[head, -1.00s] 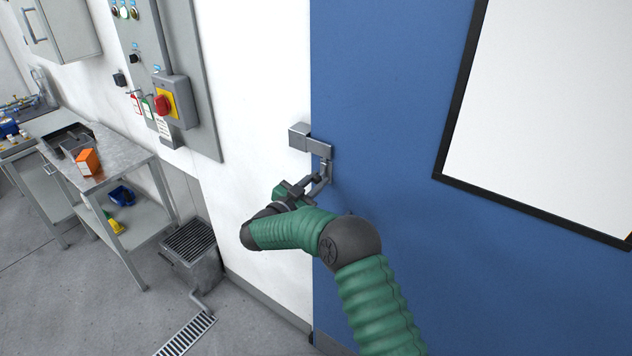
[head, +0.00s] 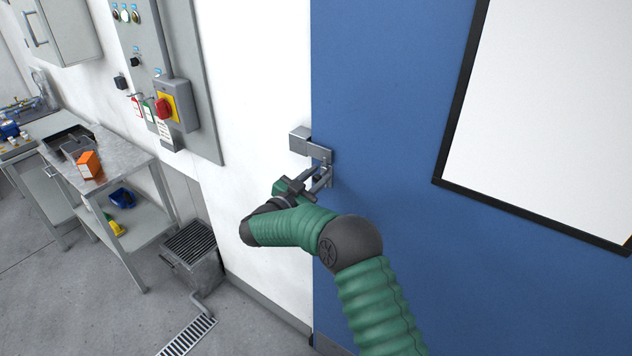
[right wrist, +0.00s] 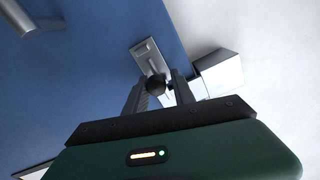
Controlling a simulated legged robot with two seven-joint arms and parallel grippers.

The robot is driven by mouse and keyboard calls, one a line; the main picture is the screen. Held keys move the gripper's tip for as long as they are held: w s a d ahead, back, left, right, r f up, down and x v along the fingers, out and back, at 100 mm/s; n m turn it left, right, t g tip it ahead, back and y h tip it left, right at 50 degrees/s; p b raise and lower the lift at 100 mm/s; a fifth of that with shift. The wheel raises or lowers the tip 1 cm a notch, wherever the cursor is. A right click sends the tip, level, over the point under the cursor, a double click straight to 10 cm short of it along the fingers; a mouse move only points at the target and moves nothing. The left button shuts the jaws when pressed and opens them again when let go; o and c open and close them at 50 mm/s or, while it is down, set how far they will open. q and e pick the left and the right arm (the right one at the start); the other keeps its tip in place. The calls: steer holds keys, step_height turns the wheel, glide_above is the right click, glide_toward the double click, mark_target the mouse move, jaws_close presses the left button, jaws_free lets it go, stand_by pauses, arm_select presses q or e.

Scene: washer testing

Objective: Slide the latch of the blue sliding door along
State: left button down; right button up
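The blue sliding door (head: 395,120) fills the right half of the head view, its left edge beside a white wall. A silver latch (head: 322,156) is mounted at that edge, next to a square metal block (head: 300,141) on the wall side. My right gripper (head: 322,176) is at the latch, its fingers spread. In the right wrist view, the latch plate (right wrist: 146,52) carries a dark round knob (right wrist: 156,84). The knob lies between the two open fingertips (right wrist: 160,86), with small gaps seeming to show beside it. My left gripper is out of view.
A whiteboard (head: 550,110) with a black frame is on the door. A control panel with a red switch (head: 164,108) is on the wall. A metal cart (head: 112,175) and a grated box (head: 191,245) stand at left. A metal handle (right wrist: 40,15) shows in the right wrist view.

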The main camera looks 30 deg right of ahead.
steer(key=shift+o, duration=1.4)
steer(key=shift+s, duration=0.1)
steer(key=shift+a+f, duration=0.1)
steer(key=shift+a+f, duration=0.1)
steer(key=shift+f, duration=0.05)
steer(key=b+v, duration=0.4)
steer(key=v, duration=1.2)
steer(key=shift+a+b, duration=0.3)
steer(key=shift+b, duration=0.1)
steer(key=shift+s+d, duration=0.1)
